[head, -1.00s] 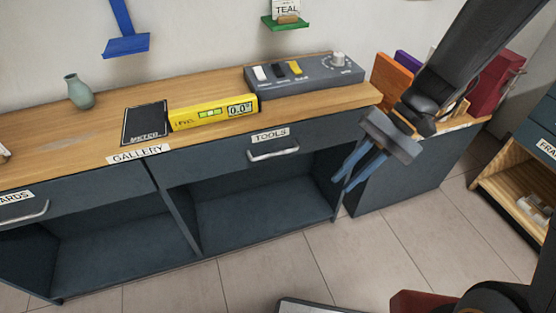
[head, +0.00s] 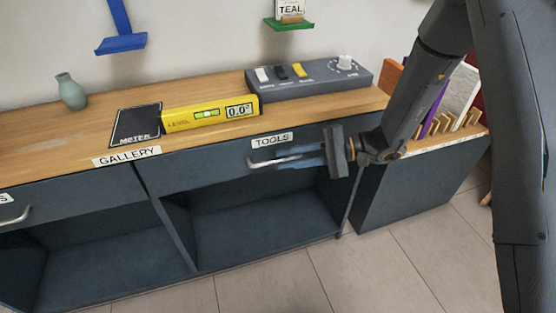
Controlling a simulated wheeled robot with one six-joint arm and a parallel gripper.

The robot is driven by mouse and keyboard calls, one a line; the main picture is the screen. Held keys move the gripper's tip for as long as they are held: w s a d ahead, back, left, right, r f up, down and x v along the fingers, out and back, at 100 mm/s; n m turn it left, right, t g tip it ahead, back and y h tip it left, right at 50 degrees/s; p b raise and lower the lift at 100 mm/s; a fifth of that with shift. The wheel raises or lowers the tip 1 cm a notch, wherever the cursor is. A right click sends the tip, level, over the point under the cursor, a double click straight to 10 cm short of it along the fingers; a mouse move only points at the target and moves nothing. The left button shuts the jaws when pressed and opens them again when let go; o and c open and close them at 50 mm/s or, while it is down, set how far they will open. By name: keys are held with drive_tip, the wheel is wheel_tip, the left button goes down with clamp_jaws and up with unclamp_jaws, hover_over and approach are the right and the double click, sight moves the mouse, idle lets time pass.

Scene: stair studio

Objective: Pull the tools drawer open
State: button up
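The tools drawer (head: 215,168) is a dark blue-grey front under the wooden counter, with a white TOOLS label (head: 272,140). It looks shut, flush with the cabinet face. Its silver bar handle (head: 262,163) sits below the label. My gripper (head: 292,158) is at the right end of this handle, its blue fingers pointing left along it and overlapping it in the picture. The fingers hide the handle's right end. I cannot tell whether they touch the handle or how far apart they are.
On the counter (head: 50,140) stand a yellow level (head: 185,118), a black METER pad (head: 135,127), a grey switch box (head: 310,82) and a green vase (head: 71,92). An open shelf (head: 262,215) lies below the drawer. A lower cabinet with upright boards (head: 455,100) stands right.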

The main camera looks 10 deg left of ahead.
drive_tip(key=shift+x, duration=1.35)
clamp_jaws()
drive_tip(key=shift+s, duration=0.1)
